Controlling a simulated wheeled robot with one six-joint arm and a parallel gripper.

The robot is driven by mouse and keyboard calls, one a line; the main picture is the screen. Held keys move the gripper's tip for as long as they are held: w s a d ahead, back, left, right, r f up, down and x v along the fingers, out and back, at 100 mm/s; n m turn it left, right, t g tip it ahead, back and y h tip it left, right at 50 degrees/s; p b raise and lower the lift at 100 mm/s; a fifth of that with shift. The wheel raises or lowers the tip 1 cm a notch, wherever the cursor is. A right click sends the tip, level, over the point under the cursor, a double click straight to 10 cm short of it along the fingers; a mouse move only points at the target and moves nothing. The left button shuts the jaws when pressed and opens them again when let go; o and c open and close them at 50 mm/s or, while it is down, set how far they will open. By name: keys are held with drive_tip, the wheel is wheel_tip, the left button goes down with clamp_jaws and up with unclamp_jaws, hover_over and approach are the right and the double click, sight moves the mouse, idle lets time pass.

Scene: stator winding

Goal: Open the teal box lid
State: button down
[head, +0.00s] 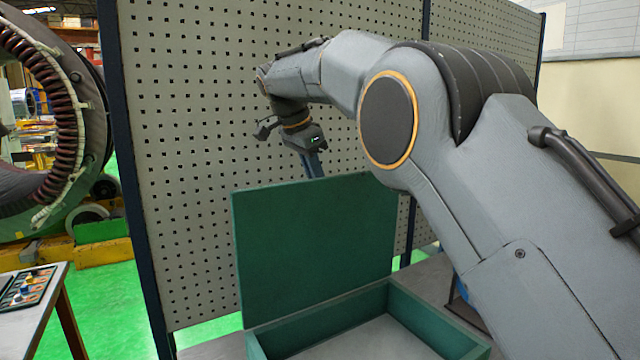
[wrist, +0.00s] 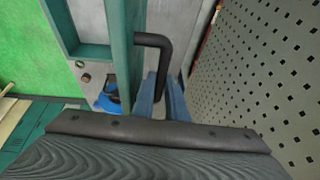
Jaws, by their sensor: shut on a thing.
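The teal box (head: 432,325) stands on the bench with its lid (head: 310,245) raised to about upright at its back edge. The lid is seen nearly edge-on in the wrist view (wrist: 121,60). A black bent handle (wrist: 153,40) sticks out from the lid's outer face. My gripper (head: 314,168) is behind the raised lid, its blue fingers partly hidden by the lid's top edge. In the wrist view my gripper (wrist: 162,100) is shut on the handle, with a blue finger on each side of the bar.
A perforated grey panel (head: 190,150) stands close behind the lid and my gripper. Inside the open box, the floor I can see is bare. A stator with copper windings (head: 50,120) is at the far left, above a side table (head: 40,315).

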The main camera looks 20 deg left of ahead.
drive_tip(key=shift+d+f, duration=0.15)
drive_tip(key=shift+f, duration=0.65)
drive_tip(key=c, duration=2.1)
unclamp_jaws()
drive_tip(key=o, duration=0.3)
drive_tip(key=shift+w, duration=0.3)
drive_tip(key=shift+o, duration=0.2)
drive_tip(key=shift+s+r, duration=0.2)
drive_tip(key=shift+r, duration=0.05)
drive_tip(key=shift+a, duration=0.2)
drive_tip(key=shift+r, duration=0.1)
